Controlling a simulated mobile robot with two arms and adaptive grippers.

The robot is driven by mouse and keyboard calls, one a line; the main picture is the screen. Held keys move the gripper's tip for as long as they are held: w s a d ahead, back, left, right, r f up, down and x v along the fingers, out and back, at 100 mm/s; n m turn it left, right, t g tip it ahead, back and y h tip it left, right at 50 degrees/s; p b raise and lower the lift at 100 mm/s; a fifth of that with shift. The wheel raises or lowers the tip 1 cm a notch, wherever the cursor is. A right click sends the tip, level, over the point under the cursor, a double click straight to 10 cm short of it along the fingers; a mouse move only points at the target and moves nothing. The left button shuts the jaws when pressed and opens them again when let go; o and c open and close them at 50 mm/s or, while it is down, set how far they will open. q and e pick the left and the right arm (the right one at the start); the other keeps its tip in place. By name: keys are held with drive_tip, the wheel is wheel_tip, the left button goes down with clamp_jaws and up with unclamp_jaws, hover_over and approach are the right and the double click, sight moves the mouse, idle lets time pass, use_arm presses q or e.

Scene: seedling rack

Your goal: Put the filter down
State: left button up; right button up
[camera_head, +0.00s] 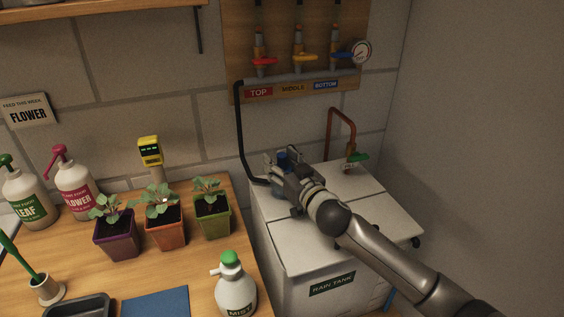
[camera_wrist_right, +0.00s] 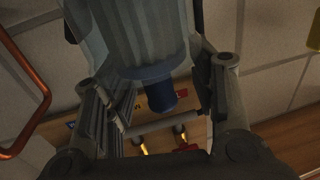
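The filter shows in the head view as a blue top (camera_head: 283,159) just behind my right gripper (camera_head: 285,178), over the back left of the white rain tank lid (camera_head: 292,243). In the right wrist view the filter (camera_wrist_right: 138,35) is a ribbed, translucent grey-blue cylinder with a blue cap. It lies between the two fingers of my right gripper (camera_wrist_right: 150,105), which appear closed on its sides. The gripper hides the filter's lower part in the head view, so I cannot tell whether it touches the lid. My left gripper is not in view.
A black hose (camera_head: 240,135) runs down from the valve board (camera_head: 294,92) beside the filter. A copper pipe with a green-handled tap (camera_head: 355,157) stands at the lid's back right. Potted seedlings (camera_head: 165,229) and a mist bottle (camera_head: 236,289) stand on the wooden bench left.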

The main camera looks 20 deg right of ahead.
drive_tip(key=shift+d+f, duration=0.25)
drive_tip(key=shift+f, duration=0.05)
drive_tip(key=shift+w+r, duration=0.1)
drive_tip(key=shift+r, duration=0.2)
drive_tip(key=shift+d+r+h+p, duration=0.2)
drive_tip(key=shift+r+h+p, duration=0.1)
drive_tip(key=shift+r+p, duration=0.25)
drive_tip(key=s+d+b, duration=0.1)
drive_tip(key=s+d, duration=0.1)
drive_tip(key=s, duration=1)
drive_tip(key=shift+b, duration=0.35)
drive_tip(key=shift+f, duration=0.1)
